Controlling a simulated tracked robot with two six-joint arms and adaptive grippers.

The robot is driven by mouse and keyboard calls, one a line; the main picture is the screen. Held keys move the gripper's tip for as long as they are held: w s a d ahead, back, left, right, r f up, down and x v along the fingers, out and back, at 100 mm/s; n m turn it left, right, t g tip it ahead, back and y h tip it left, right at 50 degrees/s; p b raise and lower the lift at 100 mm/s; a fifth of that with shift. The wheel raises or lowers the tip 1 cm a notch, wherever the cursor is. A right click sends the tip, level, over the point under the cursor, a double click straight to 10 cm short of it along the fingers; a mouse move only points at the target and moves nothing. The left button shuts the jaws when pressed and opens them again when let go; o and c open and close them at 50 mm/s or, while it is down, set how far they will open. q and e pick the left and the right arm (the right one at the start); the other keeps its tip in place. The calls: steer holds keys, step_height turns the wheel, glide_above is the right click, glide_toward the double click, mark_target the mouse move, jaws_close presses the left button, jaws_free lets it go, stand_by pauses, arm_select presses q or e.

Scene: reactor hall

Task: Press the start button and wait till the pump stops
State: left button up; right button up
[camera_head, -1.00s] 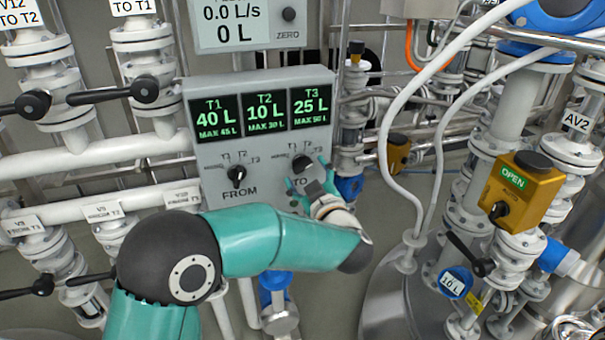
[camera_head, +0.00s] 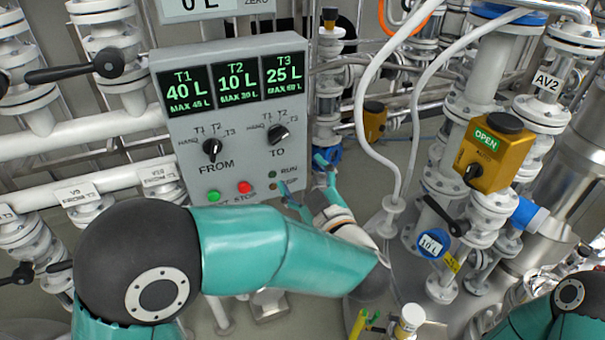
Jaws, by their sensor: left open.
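The grey pump control panel (camera_head: 195,155) stands ahead, left of centre. Its green start button (camera_head: 213,196) shows at the lower left, with a red stop button (camera_head: 244,187) to its right. The FROM knob (camera_head: 212,148) and the TO knob (camera_head: 278,134) sit above them. The displays (camera_head: 233,83) read T1 40 L, T2 10 L and T3 25 L. RUN and a partly hidden lamp label are at the lower right. My left gripper (camera_head: 305,180) is open and empty at the panel's lower right edge, right of both buttons. My right gripper is out of view.
White pipes and black-handled valves (camera_head: 75,70) crowd the left. White hoses (camera_head: 373,80) hang right of the panel.

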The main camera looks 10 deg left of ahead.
arm_select(q)
jaws_close()
stand_by(1.4)
